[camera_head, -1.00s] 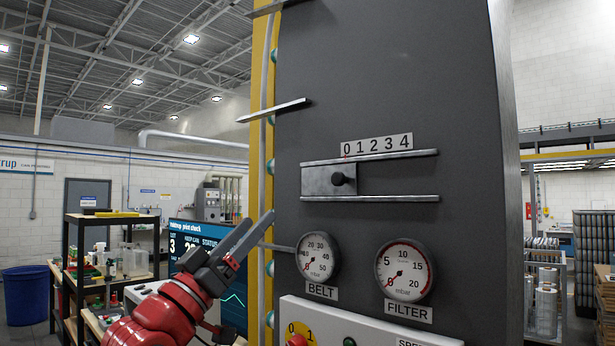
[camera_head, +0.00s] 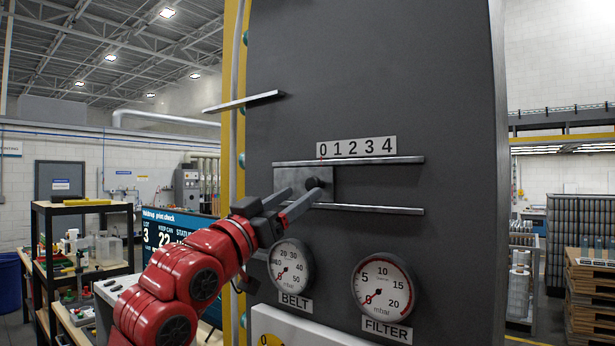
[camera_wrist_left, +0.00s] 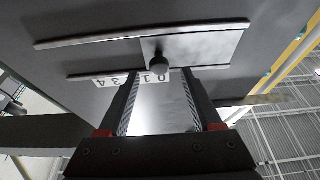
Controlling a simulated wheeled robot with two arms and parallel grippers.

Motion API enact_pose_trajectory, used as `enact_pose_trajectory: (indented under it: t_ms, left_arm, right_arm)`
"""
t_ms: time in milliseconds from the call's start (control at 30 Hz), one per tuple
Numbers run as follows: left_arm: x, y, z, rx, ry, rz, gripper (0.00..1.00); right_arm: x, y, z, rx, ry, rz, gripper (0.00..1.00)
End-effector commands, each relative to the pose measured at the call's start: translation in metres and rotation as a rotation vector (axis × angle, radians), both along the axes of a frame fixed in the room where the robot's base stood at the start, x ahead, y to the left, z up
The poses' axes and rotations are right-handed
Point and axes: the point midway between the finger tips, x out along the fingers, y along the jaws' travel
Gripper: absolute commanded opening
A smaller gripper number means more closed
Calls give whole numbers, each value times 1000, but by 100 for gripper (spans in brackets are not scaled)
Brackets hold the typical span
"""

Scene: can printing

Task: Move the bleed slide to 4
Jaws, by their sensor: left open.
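The bleed slide is a grey metal plate (camera_head: 322,176) with a black knob (camera_head: 313,183), set between two horizontal rails on the dark panel. It stands at the left end, its red mark under 0 on the white 0–4 scale (camera_head: 357,148). My left gripper (camera_head: 302,192) is open, its fingers pointing at the panel close to the knob. In the left wrist view the knob (camera_wrist_left: 159,66) lies between the two finger lines, at or just beyond the tips. I cannot tell whether a finger touches it. The plate (camera_wrist_left: 205,47) also shows there.
The BELT gauge (camera_head: 291,266) and FILTER gauge (camera_head: 383,287) sit below the rails, the BELT one close under my gripper. A metal ledge (camera_head: 244,101) sticks out at the upper left. The track right of the plate is clear.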

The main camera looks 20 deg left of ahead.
Motion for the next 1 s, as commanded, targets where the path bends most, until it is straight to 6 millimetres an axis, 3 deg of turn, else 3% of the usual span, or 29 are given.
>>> enact_pose_trajectory:
  t_ms: [200, 600, 900, 1000]
  left_arm:
    - [27, -10, 14, 0, 2, -1, 66]
    - [33, -13, 15, 0, -3, -1, 66]
    - [33, -12, 15, 1, -2, -1, 12]
    - [33, -12, 15, 1, -2, -1, 0]
  right_arm:
    - [0, 0, 15, 0, 0, 0, 50]
    - [0, 0, 16, 0, 0, 0, 50]
    - [0, 0, 16, 0, 0, 0, 50]
    - [0, 0, 16, 0, 0, 0, 50]
